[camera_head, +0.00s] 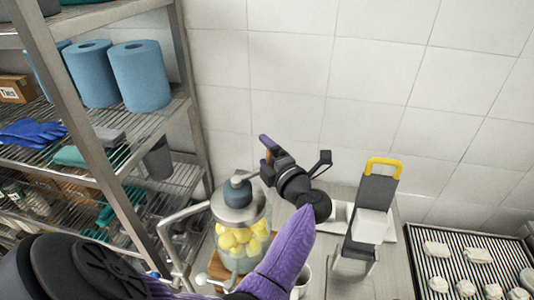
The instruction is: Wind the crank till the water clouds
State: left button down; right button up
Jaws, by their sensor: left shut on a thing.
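A glass jar (231,264) with a grey metal lid and a dark blue-grey knob (237,191) stands at the middle bottom. Yellow lumps (241,238) show inside. The water looks fairly clear where I can see it. My left arm crosses in front of the jar's lower right. My left gripper (266,160) is up and to the right of the lid. It is shut on a small orange-brown piece that looks like the crank handle, mostly hidden by the fingers. My right gripper is not in view.
A metal shelf rack (183,60) with blue rolls (140,75) stands close on the left. A bent metal bar (180,217) stands left of the jar. A dark stand with a yellow handle (384,162) and a ribbed tray (455,238) are on the right. A tiled wall closes the back.

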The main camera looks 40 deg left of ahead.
pick_arm(q)
jog(key=s+a+n+g+h+b, duration=0.2)
jog(key=s+a+n+g+b, duration=0.1)
jog(key=n+g+b, duration=0.4)
jog(key=s+a+n+g+h+b, duration=0.3)
jog(key=a+n+g+b, duration=0.3)
jog(key=g+b, duration=0.6)
jog(key=n+b, duration=0.1)
jog(key=b, duration=0.1)
jog(key=shift+s+a+f+g+h+b, duration=0.15)
jog(key=shift+s+a+g+h+b, duration=0.15)
jog(key=shift+g, duration=0.1)
jog(key=shift+f, duration=0.1)
